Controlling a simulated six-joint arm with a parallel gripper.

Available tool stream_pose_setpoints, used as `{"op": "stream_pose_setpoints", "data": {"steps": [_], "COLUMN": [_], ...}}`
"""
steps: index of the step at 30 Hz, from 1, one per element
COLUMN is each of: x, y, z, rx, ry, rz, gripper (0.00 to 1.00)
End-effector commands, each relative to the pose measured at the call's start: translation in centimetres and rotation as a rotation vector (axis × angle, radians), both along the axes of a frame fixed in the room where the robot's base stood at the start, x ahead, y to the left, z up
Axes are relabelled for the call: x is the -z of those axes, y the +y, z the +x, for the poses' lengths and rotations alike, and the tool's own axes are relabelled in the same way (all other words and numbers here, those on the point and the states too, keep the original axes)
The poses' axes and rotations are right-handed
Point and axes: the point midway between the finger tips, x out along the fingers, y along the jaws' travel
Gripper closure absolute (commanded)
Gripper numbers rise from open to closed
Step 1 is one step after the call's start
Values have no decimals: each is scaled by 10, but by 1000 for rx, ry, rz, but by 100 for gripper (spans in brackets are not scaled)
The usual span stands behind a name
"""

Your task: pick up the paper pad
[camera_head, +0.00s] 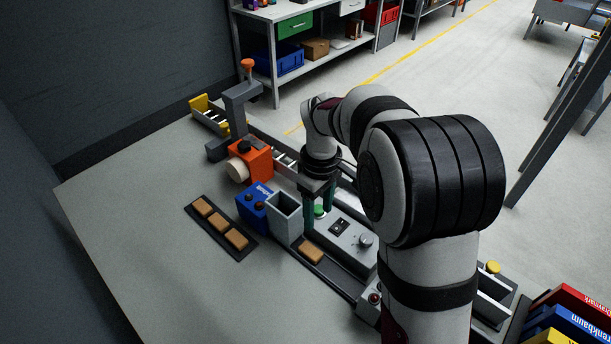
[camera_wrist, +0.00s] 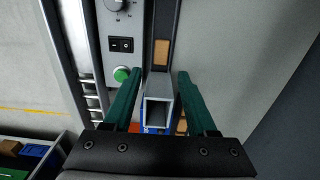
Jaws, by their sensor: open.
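I cannot make out a thing that is clearly a paper pad. Flat tan blocks are the closest in look: one (camera_head: 311,250) lies on a dark strip in front of the control box, and it also shows in the wrist view (camera_wrist: 161,52). Several more (camera_head: 220,222) lie in a row on a dark tray at left. My gripper (camera_head: 318,210) is open, its green fingers pointing down beside a grey open-topped box (camera_head: 285,222). In the wrist view my gripper (camera_wrist: 160,72) has the grey box (camera_wrist: 158,88) showing between its fingers, with the tan block beyond the fingertips.
A grey control box (camera_head: 345,243) with a green button and knob stands right of the gripper. A blue box (camera_head: 252,207) and an orange device (camera_head: 252,160) stand left of it. A grey post fixture (camera_head: 238,105) rises behind. The front left of the bench (camera_head: 130,215) is clear.

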Motion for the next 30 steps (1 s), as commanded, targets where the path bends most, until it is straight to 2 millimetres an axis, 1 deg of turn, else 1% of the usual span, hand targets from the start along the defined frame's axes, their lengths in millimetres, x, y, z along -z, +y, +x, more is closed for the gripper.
{"op": "stream_pose_setpoints", "data": {"steps": [6, 9, 14, 19, 21, 23, 28, 29, 30], "x": [61, 84, 104, 138, 147, 151, 151, 151, 151], "y": [0, 0, 0, -1, -1, -1, -1, -1, -1], "z": [-2, -2, -2, -7, -7, -6, -6, -6, -6], "rx": [-3, 0, 1, 2, 2, 2, 2, 2, 2], "ry": [6, 6, 3, 4, 3, 1, -1, -1, -1], "rz": [-1, 0, 0, 0, 0, -1, -1, -1, -1], "gripper": [43, 43, 43, 43, 43, 43, 43, 44, 52]}}
